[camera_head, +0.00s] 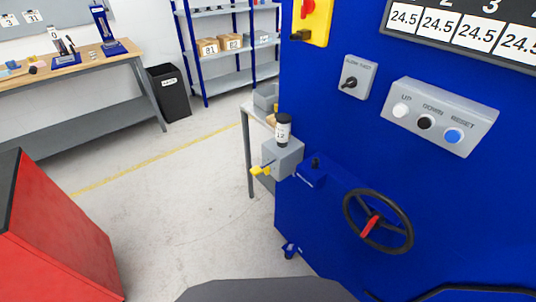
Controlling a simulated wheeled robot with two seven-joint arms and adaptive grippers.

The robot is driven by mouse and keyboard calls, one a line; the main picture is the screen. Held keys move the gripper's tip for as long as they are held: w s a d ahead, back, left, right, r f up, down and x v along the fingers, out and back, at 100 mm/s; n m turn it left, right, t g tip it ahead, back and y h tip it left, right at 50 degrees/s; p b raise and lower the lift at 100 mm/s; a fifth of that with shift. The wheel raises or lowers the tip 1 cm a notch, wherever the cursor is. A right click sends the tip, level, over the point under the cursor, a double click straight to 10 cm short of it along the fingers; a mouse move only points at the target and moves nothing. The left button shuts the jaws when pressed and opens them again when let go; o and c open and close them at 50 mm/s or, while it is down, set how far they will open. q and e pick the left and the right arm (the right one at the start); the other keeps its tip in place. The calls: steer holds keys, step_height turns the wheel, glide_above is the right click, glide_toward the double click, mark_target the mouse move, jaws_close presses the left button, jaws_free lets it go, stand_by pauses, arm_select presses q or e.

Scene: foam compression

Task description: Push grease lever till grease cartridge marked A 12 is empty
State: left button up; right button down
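The grease cartridge (283,130) is a small upright cylinder with a black cap and a white label. The label's lower line reads 12; the letter above is too small to read surely. It stands on a grey pump box (288,158) at the left side of the blue machine. A yellow grease lever (262,169) sticks out from the box toward the left. The fill level inside the cartridge cannot be told. Neither of my grippers shows in the head view, and nothing is seen touching the lever.
The blue machine (320,120) fills the right side, with a black handwheel (378,222) and a grey button panel (440,117). A red cabinet (62,240) stands at lower left. A workbench (90,58), black bin (168,92) and shelf rack are behind. Floor between is clear.

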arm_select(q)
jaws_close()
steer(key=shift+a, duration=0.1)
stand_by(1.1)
